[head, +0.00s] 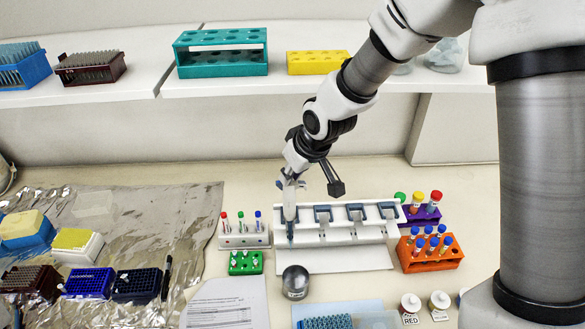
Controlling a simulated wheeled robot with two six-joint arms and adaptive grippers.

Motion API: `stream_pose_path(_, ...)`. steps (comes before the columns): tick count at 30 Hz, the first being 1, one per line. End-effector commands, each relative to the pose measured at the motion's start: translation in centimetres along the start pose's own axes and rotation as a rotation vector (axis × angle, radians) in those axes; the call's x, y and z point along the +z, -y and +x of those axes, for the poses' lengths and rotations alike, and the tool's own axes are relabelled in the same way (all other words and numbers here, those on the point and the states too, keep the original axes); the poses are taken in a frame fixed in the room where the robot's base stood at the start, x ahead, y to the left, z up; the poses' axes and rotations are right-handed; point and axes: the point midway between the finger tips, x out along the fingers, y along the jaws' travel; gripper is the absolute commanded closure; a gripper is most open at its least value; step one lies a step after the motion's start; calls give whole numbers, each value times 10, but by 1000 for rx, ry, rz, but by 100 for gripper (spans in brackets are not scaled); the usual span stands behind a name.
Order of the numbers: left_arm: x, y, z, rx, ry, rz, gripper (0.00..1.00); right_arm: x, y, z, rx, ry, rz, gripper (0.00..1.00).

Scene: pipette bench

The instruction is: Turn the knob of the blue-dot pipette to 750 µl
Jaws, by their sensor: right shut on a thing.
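A white pipette rack (340,237) stands in the middle of the bench with several slots along its top edge. A slim light-coloured pipette (289,212) stands upright at its left end. My right gripper (290,180) comes down from above and is shut on the top of this pipette, where its knob would be. The fingers hide the knob, and I cannot read a volume display or make out a blue dot at this size. The other slots show blue-grey holders (356,212). My left gripper is not in view.
Left of the rack are a white tube rack (243,238) and a green tube rack (246,263). A dark round-topped object (295,282) stands in front. Purple (421,215) and orange (430,253) tube racks are close on the right. A paper sheet (228,303) lies at front left.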

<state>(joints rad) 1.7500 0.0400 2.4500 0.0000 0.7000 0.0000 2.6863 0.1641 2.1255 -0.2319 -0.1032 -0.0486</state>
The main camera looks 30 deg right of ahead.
Motion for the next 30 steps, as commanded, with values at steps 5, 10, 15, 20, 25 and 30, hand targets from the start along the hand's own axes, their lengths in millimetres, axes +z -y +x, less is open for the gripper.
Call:
stream_pose_path(5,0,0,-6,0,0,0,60,0,-1,0,-35,-1,-63,100)
stream_pose_path(10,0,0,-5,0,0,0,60,0,-2,0,-60,-2,-118,100)
stream_pose_path(15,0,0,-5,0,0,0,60,0,-2,0,-60,-2,-119,100)
stream_pose_path(20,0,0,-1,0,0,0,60,0,-2,1,-63,-1,-125,100)
stream_pose_path(25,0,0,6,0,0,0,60,1,-2,2,-73,-1,-146,100)
stream_pose_path(30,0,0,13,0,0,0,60,0,-2,2,-83,-2,-167,100)
